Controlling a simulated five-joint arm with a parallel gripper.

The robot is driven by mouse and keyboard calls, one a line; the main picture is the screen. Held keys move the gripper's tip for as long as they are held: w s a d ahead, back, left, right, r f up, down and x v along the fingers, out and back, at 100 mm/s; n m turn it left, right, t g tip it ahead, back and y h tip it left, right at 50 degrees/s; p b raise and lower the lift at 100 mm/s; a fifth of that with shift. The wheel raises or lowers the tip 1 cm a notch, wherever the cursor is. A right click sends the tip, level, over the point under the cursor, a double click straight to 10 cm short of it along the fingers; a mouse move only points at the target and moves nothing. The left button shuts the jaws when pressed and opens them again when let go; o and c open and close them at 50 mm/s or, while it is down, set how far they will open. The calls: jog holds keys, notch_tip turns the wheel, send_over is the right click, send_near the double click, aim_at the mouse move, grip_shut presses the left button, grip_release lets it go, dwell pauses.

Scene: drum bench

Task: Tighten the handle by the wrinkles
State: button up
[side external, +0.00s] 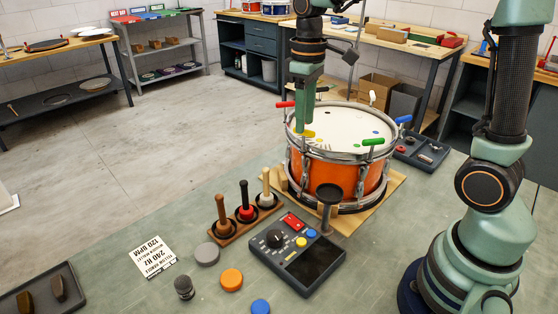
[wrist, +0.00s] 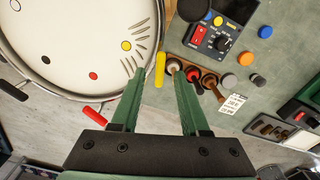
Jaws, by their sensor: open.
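A drum (side external: 337,175) with an orange shell and white head stands on a wooden board. Short dark wrinkle lines (wrist: 139,60) mark its head near the rim, around a yellow dot (wrist: 126,45). The yellow handle (wrist: 160,70) is just outside the rim beside these wrinkles; it also shows in the side view (side external: 308,134). My gripper (wrist: 162,79) is open and points down at the drum's near-left rim. In the wrist view the yellow handle appears between and just past my fingertips; contact cannot be told. The side view also shows my gripper (side external: 302,128) by this handle.
Other handles around the rim are red (side external: 285,104), white (side external: 372,96), blue (side external: 403,119) and green (side external: 373,142). A mallet rack (side external: 230,228), a control box (side external: 297,255) and several coloured pucks stand in front.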

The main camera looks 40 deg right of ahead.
aim_at(304, 137)
jog(key=shift+f, duration=1.15)
grip_shut()
jog(key=shift+m, duration=0.3)
jog(key=m, duration=0.4)
jog(key=shift+r+m, duration=0.1)
jog(key=shift+m, duration=1.9)
